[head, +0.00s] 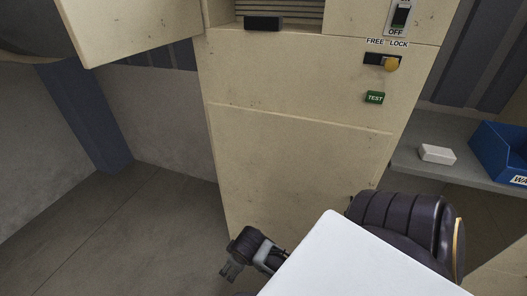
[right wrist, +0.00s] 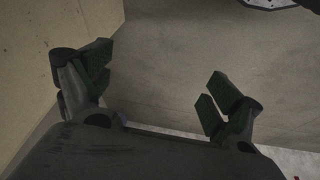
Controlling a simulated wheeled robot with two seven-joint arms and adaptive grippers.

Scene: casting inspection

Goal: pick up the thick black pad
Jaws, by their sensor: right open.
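A black block (head: 263,23), which looks like the thick black pad, sits at the lower lip of the slatted opening in the beige cabinet (head: 290,160), at the top of the head view. My right gripper (head: 231,271) is low in front of the cabinet, well below the pad and apart from it. In the right wrist view its two fingers (right wrist: 155,88) are spread wide with nothing between them. The pad does not show in the right wrist view. My left gripper is not in view.
The cabinet carries an OFF switch (head: 401,16), a FREE/LOCK slider with a yellow knob (head: 391,64) and a green TEST button (head: 375,97). A beige panel (head: 130,30) juts out at upper left. A grey shelf (head: 440,178) at right holds a white block (head: 437,153) and a blue bin (head: 497,152).

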